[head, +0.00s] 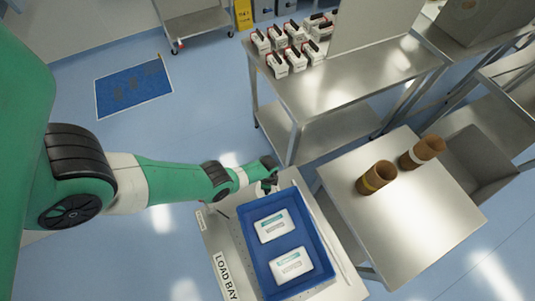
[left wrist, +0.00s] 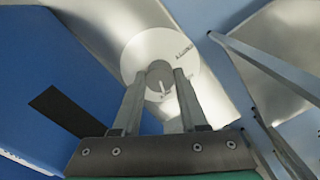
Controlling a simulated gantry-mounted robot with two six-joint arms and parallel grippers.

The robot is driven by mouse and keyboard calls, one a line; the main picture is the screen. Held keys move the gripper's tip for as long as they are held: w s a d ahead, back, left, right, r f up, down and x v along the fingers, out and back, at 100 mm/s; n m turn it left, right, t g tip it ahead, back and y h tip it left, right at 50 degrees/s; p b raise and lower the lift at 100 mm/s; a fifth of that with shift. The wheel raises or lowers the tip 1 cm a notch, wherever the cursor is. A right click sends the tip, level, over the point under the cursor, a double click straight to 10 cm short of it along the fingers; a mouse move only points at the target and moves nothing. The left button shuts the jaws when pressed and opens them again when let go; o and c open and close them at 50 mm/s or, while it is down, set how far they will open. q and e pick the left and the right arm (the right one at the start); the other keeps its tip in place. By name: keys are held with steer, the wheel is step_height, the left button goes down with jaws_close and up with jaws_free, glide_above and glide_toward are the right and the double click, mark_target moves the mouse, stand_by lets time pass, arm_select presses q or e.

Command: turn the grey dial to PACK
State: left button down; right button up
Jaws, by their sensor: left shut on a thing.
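The grey dial (left wrist: 160,70) shows in the left wrist view as a round knob in the middle of a pale disc (left wrist: 135,55). A short white line is on the knob's face. Small dark lettering sits near the disc's upper right edge, too small to read, so I cannot tell which mark the line points at. My left gripper (left wrist: 160,76) has its two fingers on either side of the knob, shut on it. In the head view my left gripper (head: 268,184) is at the far end of the LOAD BAY table (head: 212,240); the dial is mostly hidden there.
A blue tray (head: 244,222) with two white packs stands on the table close beside my left gripper. A steel table (head: 385,75) with several small boxes is behind. Another steel table (head: 425,215) at right holds two brown rolls (head: 376,177).

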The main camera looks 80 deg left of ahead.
arm_select(q)
steer(key=shift+m, duration=0.6)
steer(key=shift+c, duration=2.2)
jaws_free()
step_height(320, 180, up, 12)
steer(key=p, duration=1.1)
steer(key=shift+f+p, duration=0.15)
steer(key=shift+p, duration=0.2)
